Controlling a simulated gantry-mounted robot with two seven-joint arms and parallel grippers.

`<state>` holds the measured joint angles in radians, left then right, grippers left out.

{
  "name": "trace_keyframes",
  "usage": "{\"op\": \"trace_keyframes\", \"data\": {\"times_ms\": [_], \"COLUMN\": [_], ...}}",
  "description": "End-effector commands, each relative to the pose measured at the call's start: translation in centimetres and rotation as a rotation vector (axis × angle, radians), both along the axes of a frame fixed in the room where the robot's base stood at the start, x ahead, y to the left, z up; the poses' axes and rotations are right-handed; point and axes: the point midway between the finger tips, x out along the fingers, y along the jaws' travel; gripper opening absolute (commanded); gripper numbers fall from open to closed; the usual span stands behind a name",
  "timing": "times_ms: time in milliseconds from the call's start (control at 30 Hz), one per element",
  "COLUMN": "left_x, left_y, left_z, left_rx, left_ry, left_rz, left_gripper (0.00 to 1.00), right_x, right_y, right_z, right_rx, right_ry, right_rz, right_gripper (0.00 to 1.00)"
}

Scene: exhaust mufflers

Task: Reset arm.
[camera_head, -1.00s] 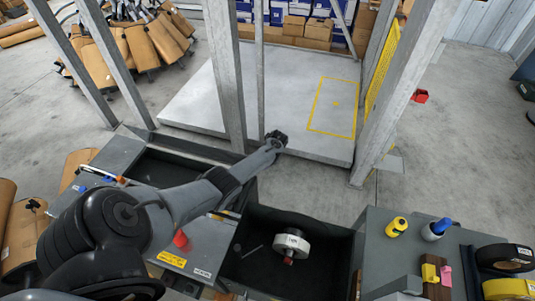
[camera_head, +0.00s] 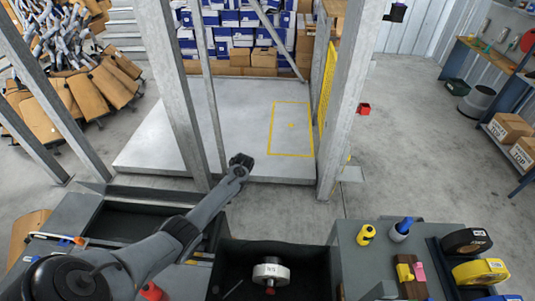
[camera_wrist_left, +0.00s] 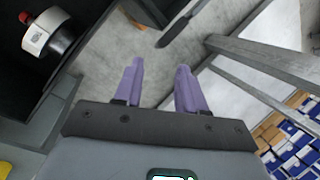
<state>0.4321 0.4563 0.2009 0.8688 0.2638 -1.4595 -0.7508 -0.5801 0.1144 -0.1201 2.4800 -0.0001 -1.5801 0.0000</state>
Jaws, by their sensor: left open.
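My left arm comes in from the left in the head view and reaches out over the dark bins. Its left gripper (camera_head: 241,161) is at the far end, in front of the pale platform (camera_head: 150,154). In the left wrist view, the two purple fingers of the left gripper (camera_wrist_left: 159,65) are apart with nothing between them, and bare floor shows beyond. My right arm and gripper are not in view. A white and black roll (camera_head: 271,271) sits in the dark bin below, apart from the gripper; it also shows in the left wrist view (camera_wrist_left: 45,35).
Grey metal posts (camera_head: 172,75) stand close to the left gripper. A grey bench (camera_head: 345,257) at right holds yellow and blue bottles and several tape rolls (camera_head: 466,241). Open floor lies at right.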

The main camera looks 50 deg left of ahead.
Motion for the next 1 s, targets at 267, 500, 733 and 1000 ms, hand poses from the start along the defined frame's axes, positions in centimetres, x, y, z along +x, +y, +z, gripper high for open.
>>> {"op": "trace_keyframes", "data": {"times_ms": [267,500,733,1000], "left_x": [0.1,-1.3,-6.3,-13.7], "left_y": [-2.4,-12.0,-25.1,-36.7], "left_z": [0.7,2.8,7.7,16.8], "left_rx": [0.023,0.04,-0.045,-0.205], "left_ry": [-0.023,-0.117,-0.253,-0.396], "left_rz": [-0.034,-0.13,-0.195,-0.177], "left_gripper": [0.4,0.4,0.4,0.4], "right_x": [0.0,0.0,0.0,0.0], "right_y": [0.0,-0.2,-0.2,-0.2], "right_z": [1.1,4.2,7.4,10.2], "right_rx": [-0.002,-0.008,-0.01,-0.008], "right_ry": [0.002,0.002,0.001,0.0], "right_rz": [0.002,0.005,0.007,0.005], "right_gripper": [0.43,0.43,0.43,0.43]}}
